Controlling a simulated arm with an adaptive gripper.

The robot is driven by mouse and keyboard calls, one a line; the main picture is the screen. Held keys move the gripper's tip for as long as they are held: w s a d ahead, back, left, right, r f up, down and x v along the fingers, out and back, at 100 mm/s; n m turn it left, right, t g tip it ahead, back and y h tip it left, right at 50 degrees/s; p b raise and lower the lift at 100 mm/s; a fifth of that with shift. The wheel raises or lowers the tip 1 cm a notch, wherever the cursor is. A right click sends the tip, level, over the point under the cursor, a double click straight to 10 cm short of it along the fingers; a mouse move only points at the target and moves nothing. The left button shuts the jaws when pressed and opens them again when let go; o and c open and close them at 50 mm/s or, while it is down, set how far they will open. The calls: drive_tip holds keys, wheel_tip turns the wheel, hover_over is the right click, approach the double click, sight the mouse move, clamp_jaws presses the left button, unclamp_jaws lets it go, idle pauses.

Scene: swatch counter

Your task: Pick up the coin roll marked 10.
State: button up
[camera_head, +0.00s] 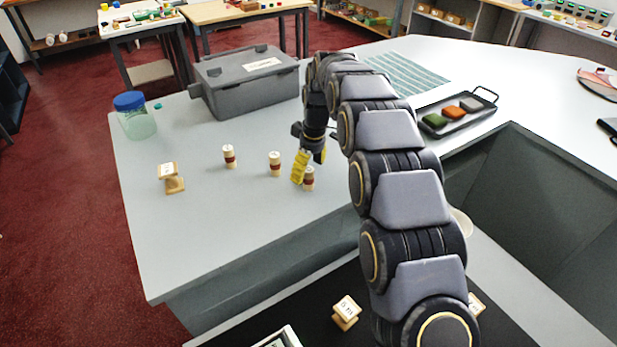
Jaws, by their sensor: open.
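Three small cream coin rolls with dark red bands stand upright on the pale counter: a left one (229,156), a middle one (274,163) and a right one (309,180). Their marks are too small to read, so I cannot tell which is marked 10. My gripper (300,179), with yellow fingers, points down at the right roll. The gripper is open. A finger overlaps the left side of this roll and hides part of it. I cannot tell whether they touch or whether the roll is between the fingers.
A grey case (245,85) stands behind the rolls. A blue-lidded jar (134,117) and a labelled wooden stand (171,180) are to the left. A black tray (456,124) with coloured blocks lies right of my arm. The counter's front left is clear.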

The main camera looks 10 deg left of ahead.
sight(309, 169)
wheel_tip(309, 169, down, 3)
drive_tip(key=shift+w+a+f, duration=0.1)
drive_tip(key=shift+a+f, duration=0.05)
clamp_jaws()
idle(0.4)
